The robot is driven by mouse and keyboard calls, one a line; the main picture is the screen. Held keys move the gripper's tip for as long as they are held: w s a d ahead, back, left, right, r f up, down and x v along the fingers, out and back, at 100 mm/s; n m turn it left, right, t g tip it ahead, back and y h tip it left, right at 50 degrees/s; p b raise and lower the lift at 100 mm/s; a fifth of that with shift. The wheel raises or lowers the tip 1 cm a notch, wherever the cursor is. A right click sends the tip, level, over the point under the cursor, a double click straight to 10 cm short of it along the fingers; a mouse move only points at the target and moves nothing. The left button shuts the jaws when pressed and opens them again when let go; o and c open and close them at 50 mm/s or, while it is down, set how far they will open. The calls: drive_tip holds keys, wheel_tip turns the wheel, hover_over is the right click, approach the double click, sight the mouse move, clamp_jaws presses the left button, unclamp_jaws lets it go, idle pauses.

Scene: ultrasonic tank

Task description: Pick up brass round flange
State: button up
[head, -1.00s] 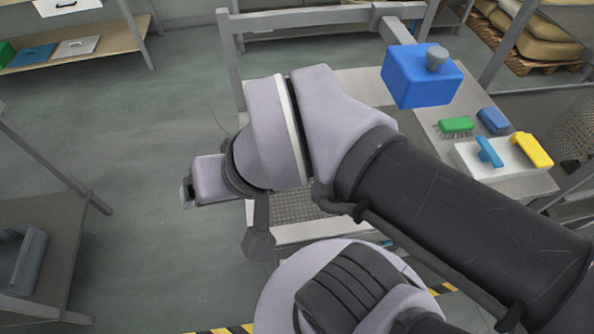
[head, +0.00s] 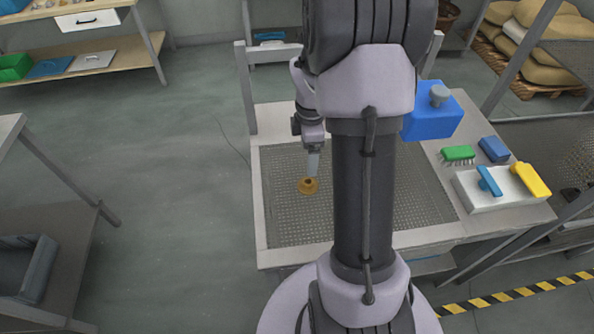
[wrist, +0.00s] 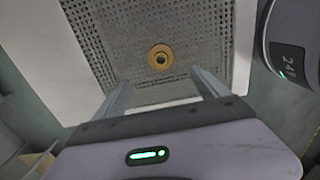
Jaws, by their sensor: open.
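The brass round flange (head: 308,186) lies on the perforated grey panel (head: 400,205) of the table, toward its left side. In the wrist view the flange (wrist: 160,57) is a gold ring with a dark centre hole, beyond the fingertips and roughly midway between their lines. My gripper (head: 313,165) points down near the flange in the head view. In the wrist view my gripper (wrist: 158,85) has its two fingers wide apart with nothing between them. The height of the fingertips over the flange is hard to tell.
A blue box with a grey knob (head: 430,118) stands at the table's back right. A green brush (head: 458,153), a blue block (head: 494,149) and a white tray (head: 480,195) with blue and yellow handled tools lie right. The panel around the flange is clear.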

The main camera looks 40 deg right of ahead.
drive_tip(key=b, duration=0.2)
hover_over(308, 181)
drive_tip(key=f, duration=0.7)
drive_tip(key=shift+w, duration=0.2)
drive_tip(key=f+b, duration=0.1)
drive_tip(key=f, duration=0.1)
drive_tip(key=f+b, duration=0.2)
drive_tip(key=f, duration=0.1)
drive_tip(key=shift+s+f, duration=0.25)
drive_tip(key=shift+f, duration=0.05)
